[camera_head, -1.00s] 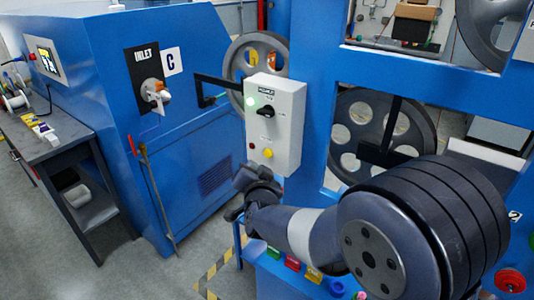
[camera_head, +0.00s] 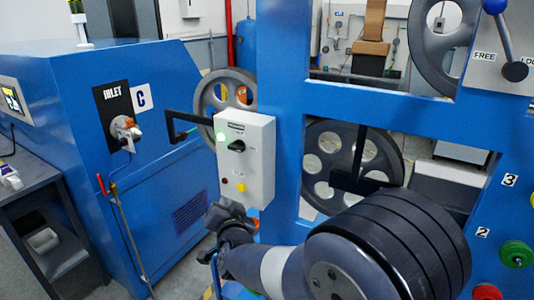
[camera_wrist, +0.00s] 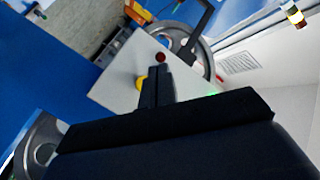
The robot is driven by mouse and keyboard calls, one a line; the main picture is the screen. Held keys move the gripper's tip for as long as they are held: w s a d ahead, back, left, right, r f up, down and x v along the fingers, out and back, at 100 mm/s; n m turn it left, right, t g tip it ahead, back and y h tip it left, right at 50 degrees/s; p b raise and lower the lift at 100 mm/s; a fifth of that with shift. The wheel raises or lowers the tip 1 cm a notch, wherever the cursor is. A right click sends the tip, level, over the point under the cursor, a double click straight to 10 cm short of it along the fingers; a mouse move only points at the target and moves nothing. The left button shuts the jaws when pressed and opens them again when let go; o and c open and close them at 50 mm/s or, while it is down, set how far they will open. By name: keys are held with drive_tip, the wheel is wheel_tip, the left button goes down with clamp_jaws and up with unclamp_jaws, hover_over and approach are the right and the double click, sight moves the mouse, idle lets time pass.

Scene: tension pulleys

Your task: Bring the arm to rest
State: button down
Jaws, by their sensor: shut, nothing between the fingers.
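My gripper (camera_wrist: 154,72) shows in the wrist view with its two dark fingers together and nothing between them. It points toward the white control box (camera_wrist: 116,78), whose red and yellow buttons sit near the fingertips in the picture; I cannot tell the gap. In the head view my arm is bent, with its wrist end low in the middle, just below the control box (camera_head: 246,165). The fingers cannot be made out clearly there. The box has a lit green lamp and a black knob.
A blue cabinet (camera_head: 170,190) marked INLET and C stands at left, beside a dark bench (camera_head: 25,180). A blue frame (camera_head: 278,100) with large spoked pulleys (camera_head: 325,145) stands behind my arm.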

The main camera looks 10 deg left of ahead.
drive_tip(key=p, duration=0.1)
drive_tip(key=w+p, duration=0.1)
drive_tip(key=shift+w+d+r+p, duration=0.1)
drive_tip(key=shift+d+r+p, duration=0.15)
drive_tip(key=shift+p, duration=0.15)
drive_tip(key=shift+s+a+f, duration=0.1)
drive_tip(key=shift+s+a, duration=0.25)
drive_tip(key=shift+s, duration=0.55)
drive_tip(key=shift+s+a+f, duration=0.1)
drive_tip(key=shift+s+a, duration=0.3)
drive_tip(key=shift+s, duration=0.55)
drive_tip(key=shift+s+a+f, duration=0.1)
drive_tip(key=shift+s+a, duration=0.25)
drive_tip(key=shift+s, duration=0.55)
